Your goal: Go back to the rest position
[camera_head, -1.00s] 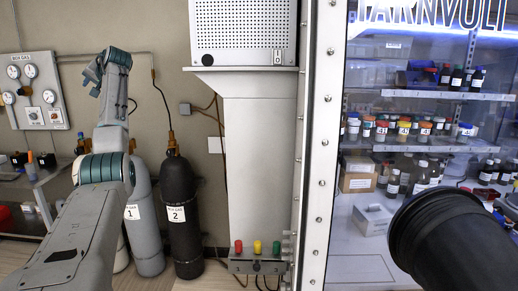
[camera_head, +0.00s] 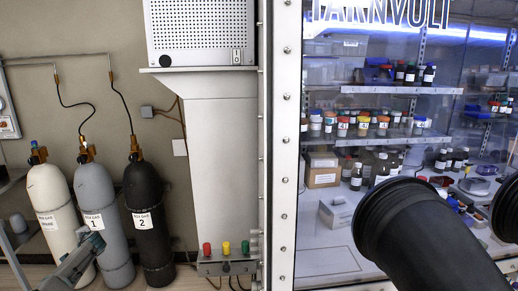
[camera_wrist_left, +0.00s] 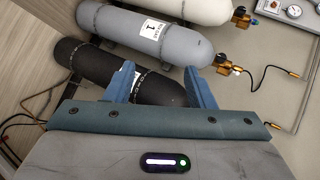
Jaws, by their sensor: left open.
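My left gripper (camera_wrist_left: 160,88) is open in the left wrist view, its two blue fingers apart with nothing between them. Beyond the fingers are the black gas cylinder 2 (camera_wrist_left: 85,62) and the grey cylinder 1 (camera_wrist_left: 165,38). In the head view my left arm (camera_head: 75,262) shows low at the left, in front of the cylinders. My right gripper is in neither view.
A white cylinder (camera_head: 50,205), the grey cylinder (camera_head: 98,205) and the black cylinder (camera_head: 146,215) stand by the wall. A box with coloured knobs (camera_head: 226,262) is low at centre. A black glove (camera_head: 425,235) juts out from the glass-fronted cabinet at right.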

